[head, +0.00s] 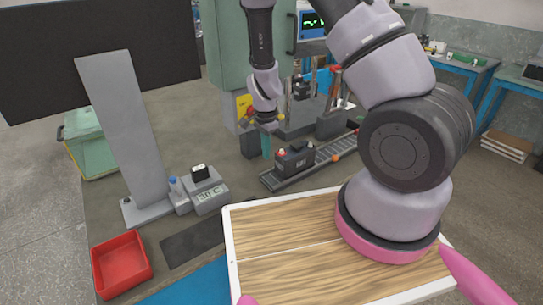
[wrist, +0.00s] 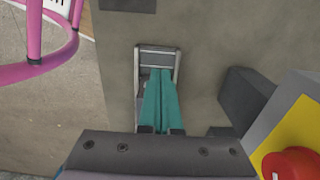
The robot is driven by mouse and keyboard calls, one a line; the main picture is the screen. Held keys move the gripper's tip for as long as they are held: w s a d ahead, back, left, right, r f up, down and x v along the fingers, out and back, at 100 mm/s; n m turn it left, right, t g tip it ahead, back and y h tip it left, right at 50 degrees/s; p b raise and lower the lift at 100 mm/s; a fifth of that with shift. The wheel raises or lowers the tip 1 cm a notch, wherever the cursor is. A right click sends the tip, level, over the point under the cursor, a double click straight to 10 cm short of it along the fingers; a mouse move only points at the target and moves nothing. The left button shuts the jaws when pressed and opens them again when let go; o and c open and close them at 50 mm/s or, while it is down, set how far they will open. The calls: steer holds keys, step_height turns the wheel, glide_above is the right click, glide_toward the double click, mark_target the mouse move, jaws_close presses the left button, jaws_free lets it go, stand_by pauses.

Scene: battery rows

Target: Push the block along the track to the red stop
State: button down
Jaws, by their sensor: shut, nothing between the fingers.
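The dark block (head: 296,159) sits on the grey roller track (head: 325,153) in the head view, near the track's near left end.
A yellow box with a red button (wrist: 290,164) stands close to my gripper at the right of the wrist view. A red tray (head: 121,265) and a grey device (head: 206,192) are at the left of the bench. A machine with posts stands behind the track.

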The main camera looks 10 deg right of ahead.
step_height(320, 180, down, 9)
steer(key=shift+r, duration=0.1)
steer(key=shift+w+d, duration=0.25)
steer(key=shift+d, duration=0.35)
steer(key=shift+w+d, duration=0.2)
steer(key=shift+d, duration=0.35)
steer(key=shift+w+d, duration=0.3)
steer(key=shift+d, duration=0.35)
steer(key=shift+d, duration=0.1)
steer(key=w+d, duration=0.4)
steer(key=d, duration=0.6)
steer(key=w+d, duration=0.4)
steer(key=d, duration=0.6)
steer(key=w+d, duration=0.4)
steer(key=d, duration=0.6)
steer(key=shift+w+d, duration=0.25)
